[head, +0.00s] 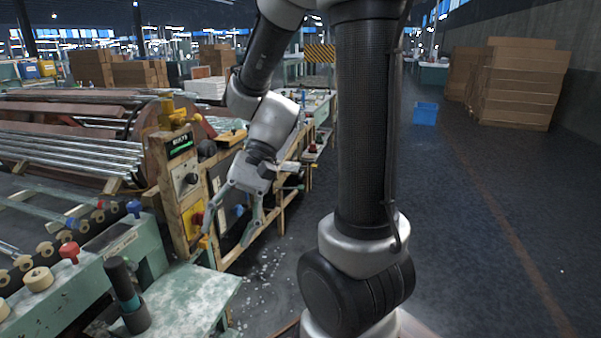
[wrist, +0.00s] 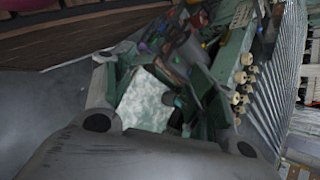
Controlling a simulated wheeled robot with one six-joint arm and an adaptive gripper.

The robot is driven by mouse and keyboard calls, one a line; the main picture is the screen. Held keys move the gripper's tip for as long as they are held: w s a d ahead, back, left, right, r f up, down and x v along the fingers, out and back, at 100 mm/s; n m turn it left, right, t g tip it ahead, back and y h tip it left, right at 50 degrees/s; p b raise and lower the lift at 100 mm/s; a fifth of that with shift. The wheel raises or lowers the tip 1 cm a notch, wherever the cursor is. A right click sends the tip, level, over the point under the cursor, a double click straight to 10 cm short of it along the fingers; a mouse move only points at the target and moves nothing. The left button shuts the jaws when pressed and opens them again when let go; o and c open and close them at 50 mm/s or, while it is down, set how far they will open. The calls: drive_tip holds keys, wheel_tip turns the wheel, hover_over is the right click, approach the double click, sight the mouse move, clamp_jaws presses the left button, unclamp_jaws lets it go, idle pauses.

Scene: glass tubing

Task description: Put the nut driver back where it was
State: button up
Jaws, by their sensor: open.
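A dark tool with a thick upright handle (head: 118,276) stands in a dark, round base on the pale green bench at the lower left of the head view. It may be the nut driver, but I cannot tell for sure. My gripper (head: 226,232) hangs with fingers down and spread, in front of the wooden machine frame. It is to the right of and beyond the upright tool, apart from it. I see nothing held between the fingers. In the wrist view my gripper (wrist: 155,75) is also open, with the bench top far below between its fingers.
The worn green bench top (head: 195,292) is mostly bare. A wooden control frame (head: 180,195) with a yellow switch stands close beside my gripper. Glass tubes and rollers (head: 40,278) lie left. A blue crate (head: 424,113) sits on open floor at right.

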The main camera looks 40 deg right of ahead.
drive_tip(key=s+d+r+n+t+h, duration=0.2)
drive_tip(key=d+r+n+t+h, duration=0.1)
drive_tip(key=d, duration=0.4)
drive_tip(key=s+d+r+n+t+h, duration=0.2)
drive_tip(key=d+r+n+t+h, duration=0.1)
drive_tip(key=d, duration=0.4)
wheel_tip(320, 180, up, 2)
drive_tip(key=shift+r+t+h, duration=0.25)
drive_tip(key=shift+t+h, duration=0.25)
drive_tip(key=shift+h, duration=0.5)
drive_tip(key=shift+d, duration=0.1)
